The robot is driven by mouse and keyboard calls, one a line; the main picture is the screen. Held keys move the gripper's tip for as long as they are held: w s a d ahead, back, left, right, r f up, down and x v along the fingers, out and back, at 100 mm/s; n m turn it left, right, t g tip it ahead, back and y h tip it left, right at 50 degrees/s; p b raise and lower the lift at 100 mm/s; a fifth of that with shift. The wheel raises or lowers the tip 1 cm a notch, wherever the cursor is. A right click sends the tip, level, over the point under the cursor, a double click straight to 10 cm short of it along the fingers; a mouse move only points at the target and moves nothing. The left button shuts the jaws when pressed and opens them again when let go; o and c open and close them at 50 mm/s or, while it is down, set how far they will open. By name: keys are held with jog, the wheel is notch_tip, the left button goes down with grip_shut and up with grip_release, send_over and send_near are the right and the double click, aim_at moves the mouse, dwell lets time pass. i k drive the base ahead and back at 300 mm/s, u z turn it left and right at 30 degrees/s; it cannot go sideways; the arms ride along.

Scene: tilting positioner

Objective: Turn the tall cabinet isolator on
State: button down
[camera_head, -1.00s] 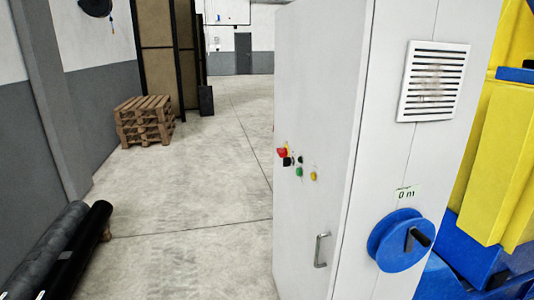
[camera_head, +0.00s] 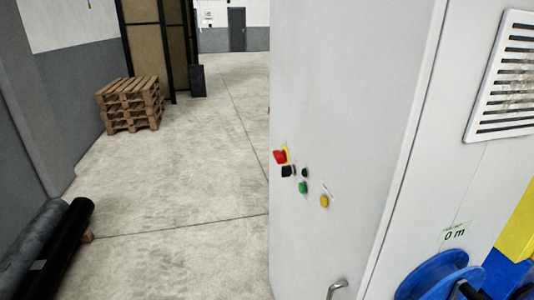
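The tall cabinet (camera_head: 340,90) is light grey and fills the middle and right of the view. On its left face is a red handle on a yellow plate (camera_head: 281,156), which looks like the isolator; its on or off position cannot be told at this angle. Close to it on the same face are a black knob (camera_head: 288,171), a small dark green button (camera_head: 305,172), a green button (camera_head: 303,188) and a yellow button (camera_head: 324,201). A metal door handle (camera_head: 337,286) is lower down. My gripper does not show.
A vent grille (camera_head: 505,85) and a blue hand-wheel (camera_head: 437,278) are on the cabinet's right face. Yellow and blue parts stand at the far right. Stacked pallets (camera_head: 131,103) and dark rolls (camera_head: 55,240) lie left. The concrete floor (camera_head: 190,170) between is clear.

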aim_at(281, 158)
jog(key=z, duration=0.05)
jog(key=k, duration=0.6)
jog(key=u, duration=0.4)
jog(key=i, duration=0.8)
jog(key=u, duration=0.55)
jog(key=i, duration=1.35)
jog(key=z, duration=0.6)
jog(key=i, duration=0.75)
jog(key=z, duration=0.5)
